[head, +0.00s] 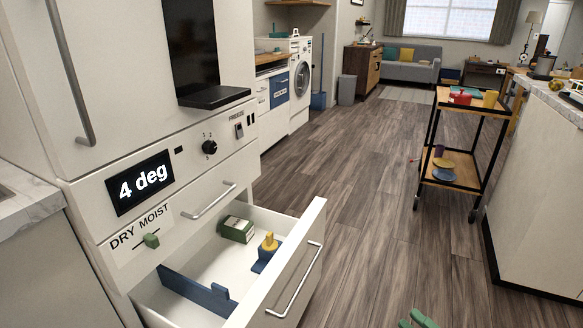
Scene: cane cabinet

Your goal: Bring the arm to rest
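My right gripper (415,321) shows only as green fingertips at the bottom edge, right of centre. A small gap shows between the tips, with nothing seen in it; the rest of the gripper and the arm are cut off. It is over the floor, apart from and to the right of the open drawer (292,268) of the white fridge (110,60). My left gripper is not in view.
The pulled-out drawer holds a green-and-white box (237,229), a yellow-and-blue item (267,250) and a blue divider (198,292). A two-shelf trolley (454,172) stands right of centre. A white counter (535,185) is at the right. The wooden floor (370,225) between is clear.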

